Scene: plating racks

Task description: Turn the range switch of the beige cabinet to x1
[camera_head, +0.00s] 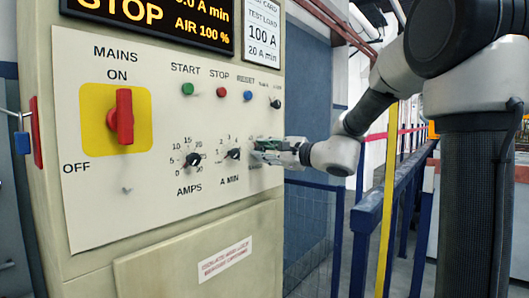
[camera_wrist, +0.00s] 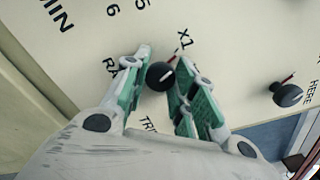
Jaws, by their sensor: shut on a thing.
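The beige cabinet (camera_head: 75,235) stands at the left with a pale control panel. In the head view my gripper (camera_head: 262,151) is at the panel's right edge and hides the switch.
A second black knob (camera_wrist: 287,94) sits to the right of the range switch. The AMPS knob (camera_head: 193,159) and A MIN knob (camera_head: 233,154) lie left of my gripper. A red mains handle (camera_head: 124,116) sticks out on a yellow plate. Blue railings (camera_head: 375,215) stand right of the cabinet.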

